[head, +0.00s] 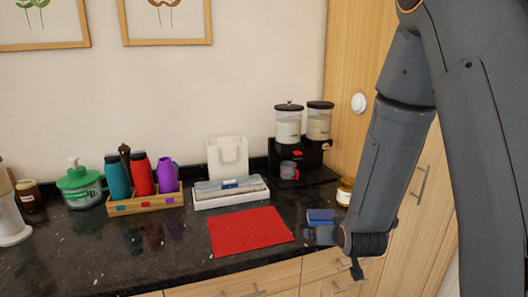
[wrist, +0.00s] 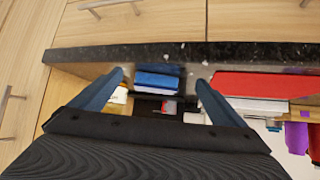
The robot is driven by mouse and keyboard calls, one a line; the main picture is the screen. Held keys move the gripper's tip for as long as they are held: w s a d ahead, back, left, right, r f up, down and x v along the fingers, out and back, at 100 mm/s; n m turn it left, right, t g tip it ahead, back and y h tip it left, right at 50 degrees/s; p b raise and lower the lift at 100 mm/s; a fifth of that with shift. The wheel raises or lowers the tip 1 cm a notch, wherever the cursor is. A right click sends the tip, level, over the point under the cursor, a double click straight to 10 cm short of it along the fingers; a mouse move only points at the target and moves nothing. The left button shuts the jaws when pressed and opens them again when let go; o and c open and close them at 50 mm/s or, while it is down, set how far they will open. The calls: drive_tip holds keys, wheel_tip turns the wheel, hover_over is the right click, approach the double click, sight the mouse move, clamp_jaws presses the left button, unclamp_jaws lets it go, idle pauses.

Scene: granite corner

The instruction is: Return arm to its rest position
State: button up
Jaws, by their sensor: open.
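My arm comes down from the upper right of the head view, bent at the elbow. My gripper (head: 316,236) is at the counter's front edge, just in front of a small blue block (head: 321,216). In the wrist view my gripper (wrist: 160,82) has its two fingers spread apart. The blue block (wrist: 158,78) shows between and beyond them, with no finger seen pressing on it. Whether a fingertip touches the block cannot be told.
A red mat (head: 250,231) lies left of my gripper on the dark counter (head: 120,262). Behind are a white tray (head: 232,199), a wooden rack (head: 146,204) with bottles, a dispenser machine (head: 300,172) and a honey jar (head: 345,191). Cabinets stand on the right.

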drive_tip(key=s+r+g, duration=0.2)
drive_tip(key=s+g, duration=0.2)
drive_tip(key=s, duration=0.6)
drive_tip(key=s+r+g, duration=0.1)
drive_tip(key=s+g, duration=0.4)
drive_tip(key=s, duration=0.6)
drive_tip(key=shift+a+r, duration=0.2)
drive_tip(key=shift+r, duration=0.2)
